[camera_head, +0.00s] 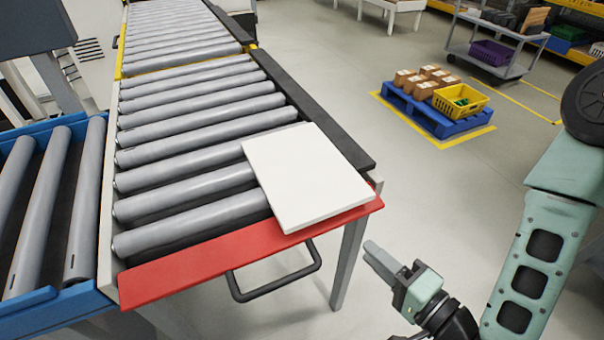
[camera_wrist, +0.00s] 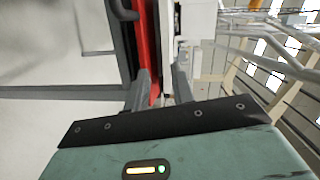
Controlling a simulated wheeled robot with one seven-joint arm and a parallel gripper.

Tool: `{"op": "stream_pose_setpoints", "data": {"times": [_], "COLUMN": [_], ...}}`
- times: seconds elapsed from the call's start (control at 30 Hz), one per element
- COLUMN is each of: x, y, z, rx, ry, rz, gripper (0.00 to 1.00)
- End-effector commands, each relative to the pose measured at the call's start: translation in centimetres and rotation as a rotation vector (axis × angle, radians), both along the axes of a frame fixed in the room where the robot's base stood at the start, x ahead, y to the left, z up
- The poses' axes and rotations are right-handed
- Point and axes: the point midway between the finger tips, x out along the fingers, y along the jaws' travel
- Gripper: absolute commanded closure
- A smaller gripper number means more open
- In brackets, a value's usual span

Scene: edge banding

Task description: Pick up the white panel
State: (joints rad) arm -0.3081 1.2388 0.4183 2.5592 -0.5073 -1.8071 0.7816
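The white panel (camera_head: 306,177) is a flat, roughly square board. It lies tilted in the plane across the near right corner of the roller conveyor (camera_head: 190,190), partly over the red end strip (camera_head: 200,262). My gripper (camera_head: 374,250) is in front of and to the right of the panel, apart from it and holding nothing. In the wrist view, my gripper's two fingers (camera_wrist: 162,82) stand apart with a gap between them. The red strip (camera_wrist: 145,50) shows upright beyond them, with a white edge beside it that seems to be the panel (camera_wrist: 168,45).
A black handle (camera_head: 275,283) sticks out below the red strip, and a grey conveyor leg (camera_head: 349,262) stands near my gripper. A blue-framed roller conveyor (camera_head: 40,215) joins at left. A blue pallet (camera_head: 430,112) with boxes stands farther back. Open floor lies between.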

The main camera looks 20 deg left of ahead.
Motion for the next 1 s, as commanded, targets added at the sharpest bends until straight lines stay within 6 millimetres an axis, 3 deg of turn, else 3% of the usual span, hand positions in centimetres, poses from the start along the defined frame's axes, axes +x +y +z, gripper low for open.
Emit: {"op": "stream_pose_setpoints", "data": {"times": [0.27, 0.63, 1.0], "x": [0.0, 2.9, 3.9], "y": [-1.3, 2.7, 3.9], "z": [-0.6, -0.8, -0.9], "rx": [0.168, 0.172, 0.171], "ry": [0.065, 0.057, 0.059], "rz": [-0.099, -0.098, -0.099], "gripper": [0.75, 0.75, 0.75]}}
